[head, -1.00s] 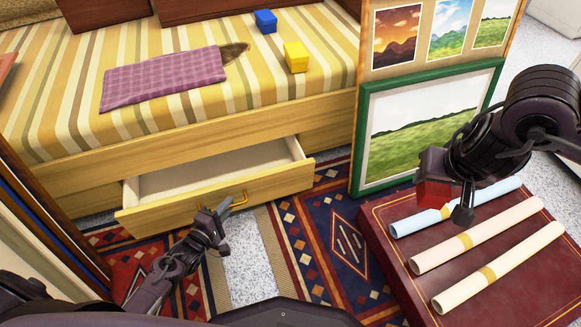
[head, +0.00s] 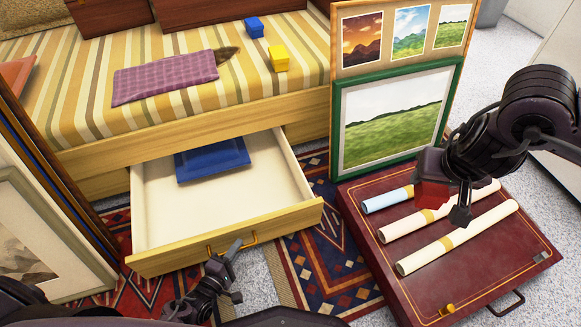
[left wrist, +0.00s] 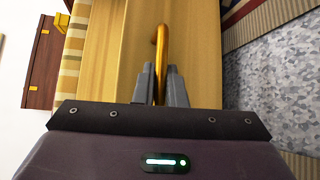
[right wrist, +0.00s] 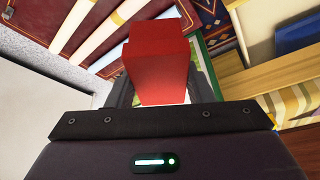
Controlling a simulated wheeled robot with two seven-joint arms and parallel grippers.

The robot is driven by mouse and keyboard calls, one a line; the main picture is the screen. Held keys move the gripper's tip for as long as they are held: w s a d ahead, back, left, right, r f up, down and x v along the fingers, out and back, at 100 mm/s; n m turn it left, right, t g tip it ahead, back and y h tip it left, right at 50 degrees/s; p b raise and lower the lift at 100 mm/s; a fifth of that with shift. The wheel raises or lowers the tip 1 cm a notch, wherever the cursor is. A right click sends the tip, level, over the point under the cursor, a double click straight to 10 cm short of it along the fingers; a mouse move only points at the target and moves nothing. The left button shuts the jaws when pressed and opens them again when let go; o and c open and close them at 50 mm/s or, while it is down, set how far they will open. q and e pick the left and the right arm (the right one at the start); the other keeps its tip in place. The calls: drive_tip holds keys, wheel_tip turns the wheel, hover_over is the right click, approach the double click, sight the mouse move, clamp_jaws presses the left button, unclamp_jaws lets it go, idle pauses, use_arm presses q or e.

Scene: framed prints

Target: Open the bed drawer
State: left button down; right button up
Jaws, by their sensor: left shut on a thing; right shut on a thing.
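My left gripper (head: 226,262) is at the brass handle (head: 250,240) on the drawer front. In the left wrist view the gripper (left wrist: 160,85) is shut on the handle (left wrist: 162,40). My right gripper (head: 452,195) is above the dark red case at the right, shut on a red block (head: 433,192). The red block (right wrist: 158,60) fills the jaws in the right wrist view.
Rolled papers (head: 445,240) lie on the dark red case (head: 480,265) at the right. A green-framed print (head: 395,115) and a pinboard stand beside the bed. Another framed print (head: 35,240) stands at the left. A patterned rug (head: 320,270) covers the floor before the drawer.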

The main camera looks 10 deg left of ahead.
use_arm(q)
drive_tip(key=shift+s+d, duration=0.25)
drive_tip(key=shift+s, duration=0.15)
use_arm(e)
drive_tip(key=shift+s+d+r, duration=0.1)
drive_tip(key=shift+s+d, duration=0.1)
drive_tip(key=shift+s, duration=0.2)
use_arm(q)
drive_tip(key=c, duration=1.5)
unclamp_jaws()
